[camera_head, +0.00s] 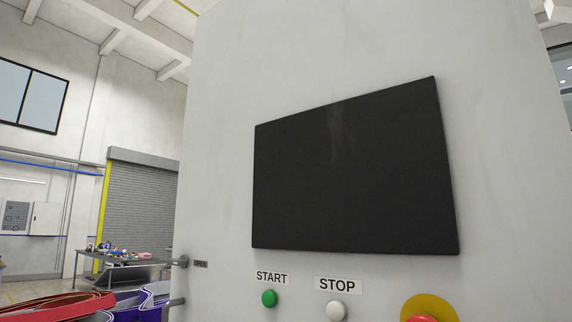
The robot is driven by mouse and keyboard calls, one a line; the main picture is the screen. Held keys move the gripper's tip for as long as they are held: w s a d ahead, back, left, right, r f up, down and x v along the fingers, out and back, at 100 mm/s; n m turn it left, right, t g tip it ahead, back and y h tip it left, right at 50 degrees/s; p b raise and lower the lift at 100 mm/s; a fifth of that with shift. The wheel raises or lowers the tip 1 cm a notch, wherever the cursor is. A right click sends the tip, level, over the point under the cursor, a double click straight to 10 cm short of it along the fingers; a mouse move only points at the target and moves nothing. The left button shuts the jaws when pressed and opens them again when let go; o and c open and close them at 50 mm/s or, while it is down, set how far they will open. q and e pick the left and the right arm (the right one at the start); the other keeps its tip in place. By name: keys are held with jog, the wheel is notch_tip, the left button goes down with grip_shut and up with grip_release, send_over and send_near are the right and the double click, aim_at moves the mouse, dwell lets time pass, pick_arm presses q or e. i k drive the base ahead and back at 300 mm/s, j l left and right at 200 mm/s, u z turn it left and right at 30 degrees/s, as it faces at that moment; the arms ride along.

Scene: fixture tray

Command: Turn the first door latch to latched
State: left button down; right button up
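A grey cabinet (222,150) fills the middle and right of the head view. A small metal latch-like part (179,262) sticks out at its left edge, beside a small dark label (200,264) too small to read surely. A second metal part (177,301) sticks out lower on the same edge. I cannot tell which is the first door latch, nor how either is turned. Neither of my grippers is in view.
The cabinet front has a dark screen (350,175), a green START button (269,298), a white STOP button (336,310) and a red button (422,318) on yellow. Red and purple items (60,305) lie lower left. A cluttered table (120,258) stands behind.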

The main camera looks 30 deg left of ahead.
aim_at(184, 261)
jog(key=u, duration=1.55)
